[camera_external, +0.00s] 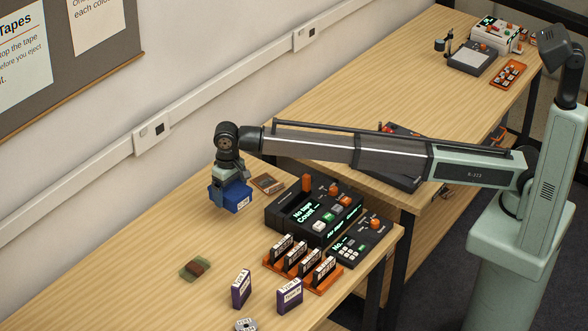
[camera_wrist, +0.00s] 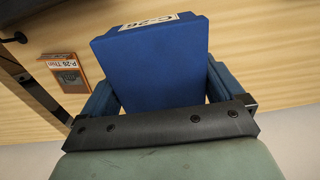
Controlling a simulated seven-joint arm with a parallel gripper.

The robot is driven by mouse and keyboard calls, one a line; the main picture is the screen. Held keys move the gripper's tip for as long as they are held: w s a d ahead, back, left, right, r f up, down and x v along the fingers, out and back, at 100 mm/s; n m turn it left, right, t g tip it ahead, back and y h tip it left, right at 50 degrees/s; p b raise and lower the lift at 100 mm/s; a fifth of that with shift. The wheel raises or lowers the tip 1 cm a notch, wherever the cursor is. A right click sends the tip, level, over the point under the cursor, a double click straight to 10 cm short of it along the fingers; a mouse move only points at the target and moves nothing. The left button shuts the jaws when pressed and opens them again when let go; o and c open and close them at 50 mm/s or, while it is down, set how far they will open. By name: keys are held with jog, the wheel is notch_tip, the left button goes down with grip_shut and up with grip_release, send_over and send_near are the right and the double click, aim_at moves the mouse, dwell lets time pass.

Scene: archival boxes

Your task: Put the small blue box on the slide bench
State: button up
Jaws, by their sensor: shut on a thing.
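My gripper (camera_external: 229,180) hangs at the end of the extended arm over the near bench (camera_external: 130,272). It is shut on a small blue box (camera_external: 232,199) with a white label, held above the bench top. In the wrist view the blue box (camera_wrist: 152,68) sits between the two blue-grey fingers, its label partly readable at the top. A second wooden bench (camera_external: 362,88) stands beyond, toward the upper right. No sign that I can read names either one as the slide bench.
A black tape counter (camera_external: 300,212), a smaller black unit (camera_external: 362,242) and an orange rack (camera_external: 290,264) of cassettes stand right of my gripper. Purple boxes (camera_external: 241,288) are nearer. The far bench holds a grey device (camera_external: 472,58) and a white device (camera_external: 497,35).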

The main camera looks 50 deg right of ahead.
jog(key=shift+r, duration=1.05)
jog(key=w+d+m, duration=0.2)
jog(key=w+d, duration=0.4)
jog(key=d, duration=0.7)
jog(key=w+d+m, duration=0.2)
jog(key=w+d, duration=0.4)
jog(key=d, duration=0.7)
jog(key=s+d+n, duration=0.2)
jog(key=d+n, duration=0.2)
jog(key=d, duration=2.2)
jog(key=shift+n, duration=0.3)
jog(key=shift+r, duration=0.1)
